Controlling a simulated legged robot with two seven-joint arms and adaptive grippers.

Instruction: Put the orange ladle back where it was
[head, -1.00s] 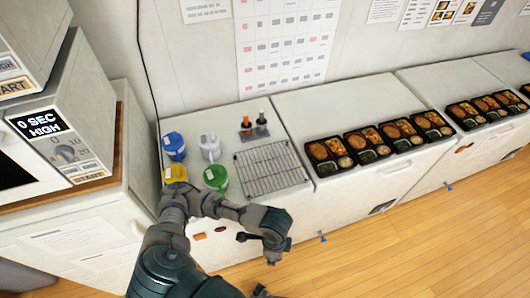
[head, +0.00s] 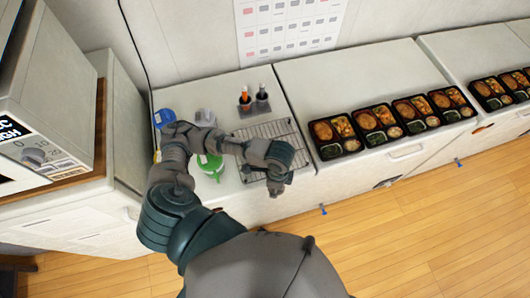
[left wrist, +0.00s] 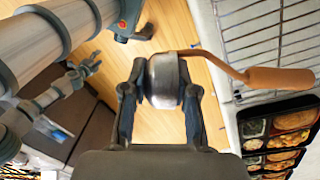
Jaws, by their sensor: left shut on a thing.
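My left gripper (left wrist: 165,88) is shut on a ladle (left wrist: 275,80) with an orange-brown handle. The fingers hold its grey metal bowl (left wrist: 164,70), and the handle sticks out to the right, over the rack's edge in that view. In the head view my left gripper (head: 276,186) hangs by the front edge of the wire rack, and the ladle cannot be made out there. A small dark holder (head: 254,106) at the back of the counter has one orange-topped and one black-topped item standing in it. A claw-like part, perhaps my right gripper (left wrist: 88,67), shows at the left wrist view's upper left.
The wire rack (head: 262,131) lies on the white counter. Left of it stand a blue-lidded pot (head: 163,118), a whitish pot (head: 205,117) and a green container (head: 210,167), partly behind my arm. Several filled bento trays (head: 328,152) line the counter to the right.

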